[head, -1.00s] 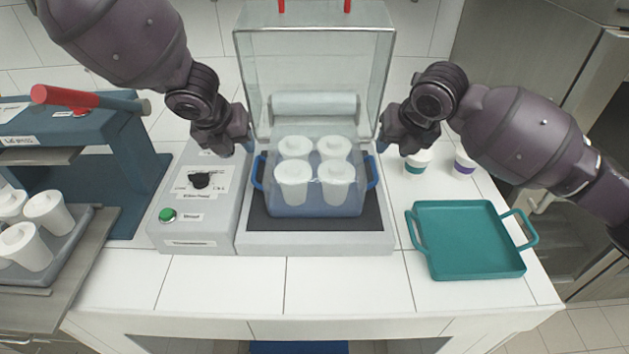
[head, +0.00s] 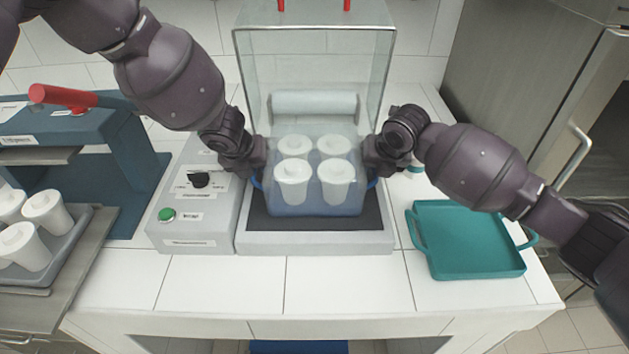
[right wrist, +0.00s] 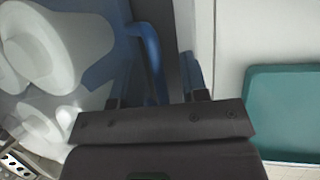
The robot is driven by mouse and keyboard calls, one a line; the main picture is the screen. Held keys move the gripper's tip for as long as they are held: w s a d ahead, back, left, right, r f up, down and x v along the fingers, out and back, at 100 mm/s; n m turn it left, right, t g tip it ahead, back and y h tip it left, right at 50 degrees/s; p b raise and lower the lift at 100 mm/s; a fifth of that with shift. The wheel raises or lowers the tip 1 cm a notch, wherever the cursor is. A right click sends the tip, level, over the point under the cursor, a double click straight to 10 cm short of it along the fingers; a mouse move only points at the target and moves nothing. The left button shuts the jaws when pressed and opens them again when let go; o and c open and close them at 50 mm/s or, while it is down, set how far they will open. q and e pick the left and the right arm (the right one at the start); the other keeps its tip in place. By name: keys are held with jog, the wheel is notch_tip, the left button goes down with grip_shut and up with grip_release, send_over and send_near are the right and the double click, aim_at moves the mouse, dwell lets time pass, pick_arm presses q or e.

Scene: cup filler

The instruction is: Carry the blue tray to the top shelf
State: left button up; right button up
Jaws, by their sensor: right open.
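The blue tray (head: 312,208) sits level on the dark bed of the sealing machine, holding several white lidded cups (head: 293,180). It also shows in the right wrist view (right wrist: 108,75). My left gripper (head: 258,172) is at the tray's left handle; whether its jaws are open or shut is hidden. My right gripper (head: 374,170) is at the right handle. In the right wrist view its jaws (right wrist: 158,95) are open, with the blue handle (right wrist: 150,55) between them. I cannot tell whether the fingers touch the handle. The top shelf cannot be made out.
The machine's clear hood (head: 315,75) stands raised behind the tray. A control box (head: 195,215) is close on the left. A teal tray (head: 468,240) lies empty on the right. A grey tray (head: 60,255) with cups is far left. The counter front is clear.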

pick_arm(q)
jog(key=shift+c, duration=0.5)
pick_arm(e)
jog(key=shift+c, duration=0.5)
pick_arm(q)
grip_shut()
pick_arm(e)
grip_shut()
pick_arm(q)
jog(key=shift+w+r, duration=0.1)
pick_arm(e)
jog(key=shift+r, duration=0.1)
